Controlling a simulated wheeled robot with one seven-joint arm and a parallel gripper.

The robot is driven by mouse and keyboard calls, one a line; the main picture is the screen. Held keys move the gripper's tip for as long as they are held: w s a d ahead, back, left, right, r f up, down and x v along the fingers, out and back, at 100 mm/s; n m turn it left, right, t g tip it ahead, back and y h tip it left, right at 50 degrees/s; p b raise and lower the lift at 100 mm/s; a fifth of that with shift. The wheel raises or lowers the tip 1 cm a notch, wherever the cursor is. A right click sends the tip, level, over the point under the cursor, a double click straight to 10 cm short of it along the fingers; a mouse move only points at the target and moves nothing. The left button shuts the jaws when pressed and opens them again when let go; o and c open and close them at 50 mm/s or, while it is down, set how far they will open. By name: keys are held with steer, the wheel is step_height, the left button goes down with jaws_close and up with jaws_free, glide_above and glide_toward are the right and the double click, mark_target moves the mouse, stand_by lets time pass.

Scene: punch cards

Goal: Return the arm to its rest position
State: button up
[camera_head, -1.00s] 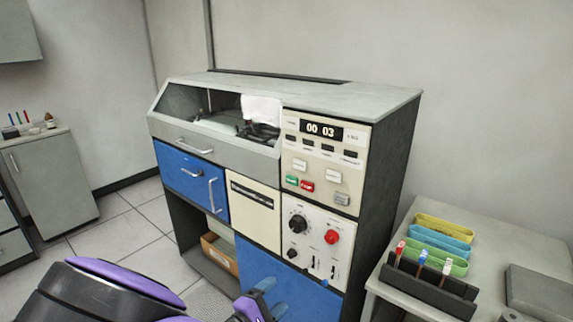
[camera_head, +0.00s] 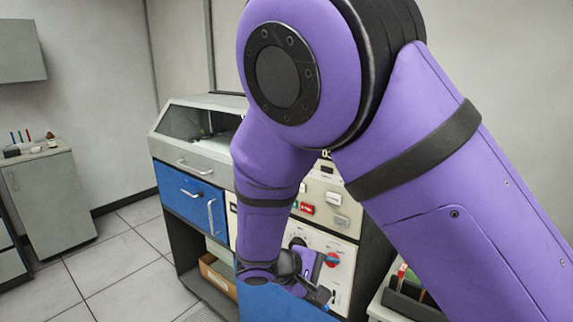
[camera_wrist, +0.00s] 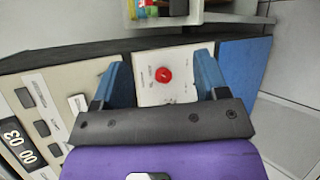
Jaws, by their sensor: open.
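My purple arm is folded across the middle and right of the head view, its large joint high in front of the machine. My gripper (camera_head: 316,281) hangs at its lower end, in front of the machine's lower panel. In the wrist view my gripper (camera_wrist: 157,82) has its two blue fingers apart with nothing between them. The red knob (camera_wrist: 164,74) shows beyond the gap on the white panel. Whether the fingers touch the machine cannot be told.
The card machine (camera_head: 187,148) stands close behind my arm, its top and right side largely hidden. A side table at right holds a dark card rack (camera_head: 408,297). A grey cabinet (camera_head: 50,200) stands at far left. Tiled floor (camera_head: 115,262) is clear at left.

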steer(key=s+d+r+m+g+y, duration=0.2)
steer(key=s+d+r+m+y, duration=0.15)
steer(key=d+r, duration=0.5)
steer(key=s+d+r+m+g+y, duration=0.2)
steer(key=s+d+r+y, duration=0.15)
steer(key=d+r, duration=0.45)
steer(key=s+d+r+m+t+y, duration=0.3)
steer(key=s+d+r+t+y, duration=0.1)
steer(key=s+r, duration=0.6)
steer(key=s+d+t, duration=0.1)
steer(key=s, duration=0.2)
steer(key=shift+s+r, duration=0.25)
steer(key=shift+s, duration=0.1)
steer(key=shift+d+m, duration=0.1)
steer(key=shift+m, duration=0.15)
